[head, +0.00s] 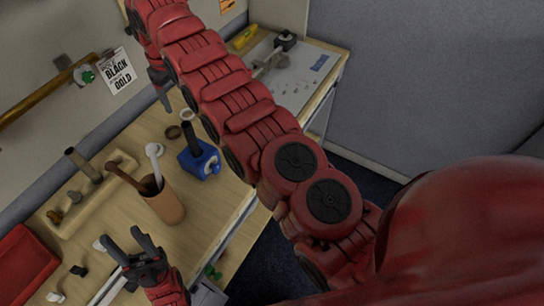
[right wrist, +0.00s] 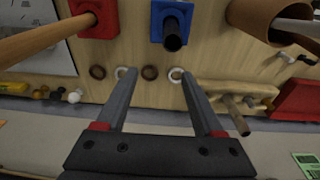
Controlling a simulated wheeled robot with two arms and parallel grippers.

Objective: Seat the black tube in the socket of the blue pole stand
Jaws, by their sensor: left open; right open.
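The blue pole stand (head: 207,161) stands on the table; it also shows at the top of the right wrist view (right wrist: 184,18). The black tube (head: 190,137) stands in the stand's socket, its free end (right wrist: 172,42) pointing towards the right wrist camera. How deep it sits I cannot tell. My right gripper (head: 165,98) is open and empty, beyond the stand in the head view and partly hidden by my arm; its fingers (right wrist: 157,82) are apart from the tube. My left gripper (head: 134,243) is open and empty, near the front of the cup.
A terracotta cup (head: 165,205) holding sticks stands beside the blue stand. A wooden peg tray (head: 62,229) and a red tray (head: 22,266) lie left. A red stand (right wrist: 104,22) holds a wooden rod (right wrist: 40,42). Several rings (right wrist: 150,73) lie on the table.

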